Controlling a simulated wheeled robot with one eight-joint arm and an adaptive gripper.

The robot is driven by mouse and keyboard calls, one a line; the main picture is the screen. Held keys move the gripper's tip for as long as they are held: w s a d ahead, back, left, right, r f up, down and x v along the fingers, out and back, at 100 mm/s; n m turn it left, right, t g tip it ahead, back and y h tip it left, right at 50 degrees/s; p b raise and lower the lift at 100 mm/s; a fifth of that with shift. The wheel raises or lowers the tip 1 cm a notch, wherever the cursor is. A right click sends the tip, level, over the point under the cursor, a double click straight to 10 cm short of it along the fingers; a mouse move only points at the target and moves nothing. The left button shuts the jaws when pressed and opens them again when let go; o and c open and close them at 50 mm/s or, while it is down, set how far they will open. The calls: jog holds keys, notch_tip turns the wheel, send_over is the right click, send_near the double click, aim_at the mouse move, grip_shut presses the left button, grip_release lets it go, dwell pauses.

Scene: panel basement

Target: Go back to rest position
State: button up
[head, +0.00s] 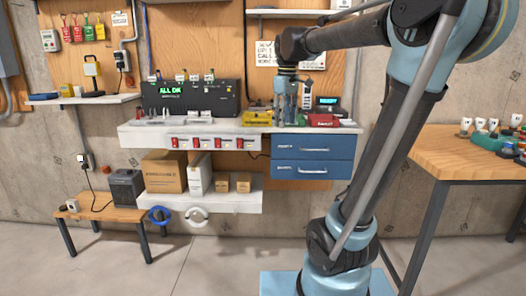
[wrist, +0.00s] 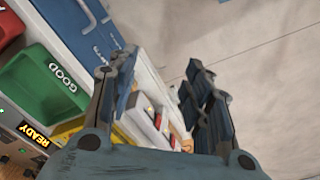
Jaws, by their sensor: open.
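My arm reaches from the right over the white workbench shelf (head: 240,129). My gripper (head: 286,112) hangs pointing down near the right part of the shelf, between a yellow box (head: 257,118) and the red tray (head: 322,121). In the wrist view my gripper (wrist: 158,82) has its two dark fingers spread apart, with nothing held between them. In the head view the fingertips are small and it is hard to tell how far they are above the shelf.
The wrist view shows a green tray (wrist: 45,83) marked GOOD and a READY display (wrist: 33,133). Blue drawers (head: 312,157) hang under the shelf. A black unit (head: 190,98) reading ALL OK stands left. A wooden table (head: 470,158) stands right. The floor in front is clear.

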jog(key=s+d+f+m, duration=0.4)
jog(key=s+d+f, duration=0.1)
jog(key=s+f, duration=0.6)
jog(key=s+d+f+m+t, duration=0.1)
jog(key=s+d+f+m, duration=0.4)
jog(key=s+f, duration=0.6)
notch_tip(320, 180, down, 5)
jog(key=shift+d+r, duration=0.15)
jog(key=shift+d, duration=0.45)
grip_shut()
jog(key=shift+w+f, duration=0.2)
jog(key=shift+w, duration=0.3)
